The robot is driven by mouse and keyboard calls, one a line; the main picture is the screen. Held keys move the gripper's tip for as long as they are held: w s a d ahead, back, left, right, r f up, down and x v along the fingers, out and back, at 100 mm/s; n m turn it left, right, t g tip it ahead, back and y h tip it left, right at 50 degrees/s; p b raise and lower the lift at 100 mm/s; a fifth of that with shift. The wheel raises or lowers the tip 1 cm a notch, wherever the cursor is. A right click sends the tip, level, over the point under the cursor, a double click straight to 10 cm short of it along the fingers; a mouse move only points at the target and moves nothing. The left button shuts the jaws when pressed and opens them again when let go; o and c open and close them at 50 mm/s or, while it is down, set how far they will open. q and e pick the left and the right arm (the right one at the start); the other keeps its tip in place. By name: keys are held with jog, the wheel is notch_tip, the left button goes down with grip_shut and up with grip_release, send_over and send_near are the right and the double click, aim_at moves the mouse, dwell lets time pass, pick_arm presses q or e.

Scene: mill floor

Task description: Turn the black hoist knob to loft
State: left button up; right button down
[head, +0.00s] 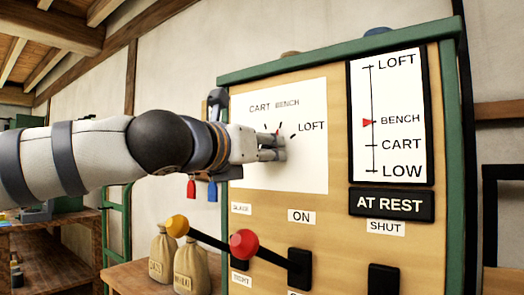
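The dial plate (300,170) is a white square on the wooden panel, marked CART, BENCH and LOFT around short black ticks. My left gripper (278,147) reaches in from the left, with its fingertips at the middle of this plate. The black hoist knob is hidden behind the fingers, so I cannot tell whether they hold it. A small red mark shows just above the fingertips, near BENCH. The height scale (403,95) at the upper right reads LOFT, BENCH, CART, LOW, with its red pointer (369,122) at BENCH. The sign (391,204) below reads AT REST. My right gripper is not in view.
Below the dial, a red-knobbed lever (244,243) and a yellow-knobbed lever (178,225) stick out from the panel. Red and blue tags (191,188) hang by the panel's left edge. Two sacks (190,268) stand on a bench at the lower left.

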pick_arm(q)
jog(key=shift+m, duration=0.3)
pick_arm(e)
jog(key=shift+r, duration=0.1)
pick_arm(q)
jog(key=shift+r+m+p, duration=0.15)
jog(key=shift+m+p, duration=0.25)
jog(key=shift+m, duration=0.8)
jog(key=shift+a+m+h+p, duration=0.15)
jog(key=shift+m+h+p, duration=0.3)
jog(key=shift+m, duration=2.15)
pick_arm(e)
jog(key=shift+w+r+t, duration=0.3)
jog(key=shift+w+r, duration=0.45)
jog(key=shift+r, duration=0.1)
pick_arm(q)
jog(key=o, duration=1.1)
jog(key=shift+o, duration=0.2)
